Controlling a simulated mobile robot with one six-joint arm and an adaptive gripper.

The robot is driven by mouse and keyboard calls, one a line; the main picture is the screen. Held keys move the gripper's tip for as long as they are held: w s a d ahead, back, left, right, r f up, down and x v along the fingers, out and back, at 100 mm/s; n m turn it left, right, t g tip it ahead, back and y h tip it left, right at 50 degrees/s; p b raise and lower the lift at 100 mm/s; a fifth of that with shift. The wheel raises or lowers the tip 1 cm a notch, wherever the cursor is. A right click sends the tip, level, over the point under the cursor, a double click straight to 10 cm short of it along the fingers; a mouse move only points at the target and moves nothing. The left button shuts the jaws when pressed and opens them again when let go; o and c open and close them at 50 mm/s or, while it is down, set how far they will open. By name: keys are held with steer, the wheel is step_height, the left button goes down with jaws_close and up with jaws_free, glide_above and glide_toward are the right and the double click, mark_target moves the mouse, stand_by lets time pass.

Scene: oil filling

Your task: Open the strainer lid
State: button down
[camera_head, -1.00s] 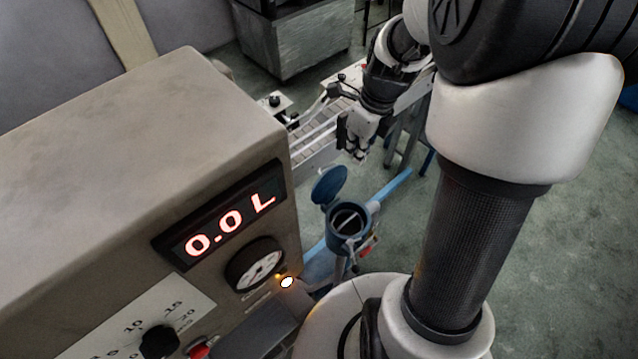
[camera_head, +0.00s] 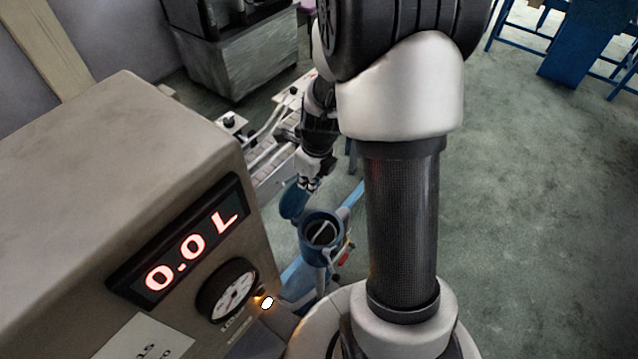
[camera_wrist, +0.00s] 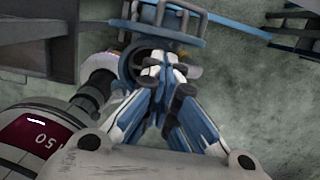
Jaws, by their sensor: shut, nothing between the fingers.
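The strainer (camera_head: 322,232) is a blue round pot with an open top and a dark inside, right of the machine in the head view. Its blue round lid (camera_head: 291,204) stands swung up and away from the opening, on the far left side of the rim. My gripper (camera_head: 308,184) is shut and empty, just above and right of the lid's upper edge. I cannot tell whether it touches the lid. In the wrist view my closed fingertips (camera_wrist: 166,76) partly cover a dark round shape, which I cannot identify for sure.
A large beige machine (camera_head: 120,180) with a red 0.0 L display (camera_head: 195,250) and a round dial (camera_head: 228,290) fills the left. A conveyor (camera_head: 272,170) lies behind my gripper. Blue pipe (camera_head: 350,198) runs beside the strainer. Open floor (camera_head: 540,200) lies right.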

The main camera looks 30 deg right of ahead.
mark_target(295, 180)
steer(key=shift+w+a, duration=0.1)
steer(key=shift+w, duration=0.25)
steer(key=w+p, duration=0.1)
steer(key=w+a+p, duration=0.1)
steer(key=w+p, duration=0.1)
steer(key=p, duration=0.1)
steer(key=shift+w+a+r, duration=0.2)
steer(key=shift+r, duration=0.05)
steer(key=shift+w+a+f, duration=0.1)
steer(key=shift+w+f, duration=0.15)
steer(key=shift+w, duration=0.2)
steer(key=shift+s+p, duration=0.1)
steer(key=shift+p, duration=0.2)
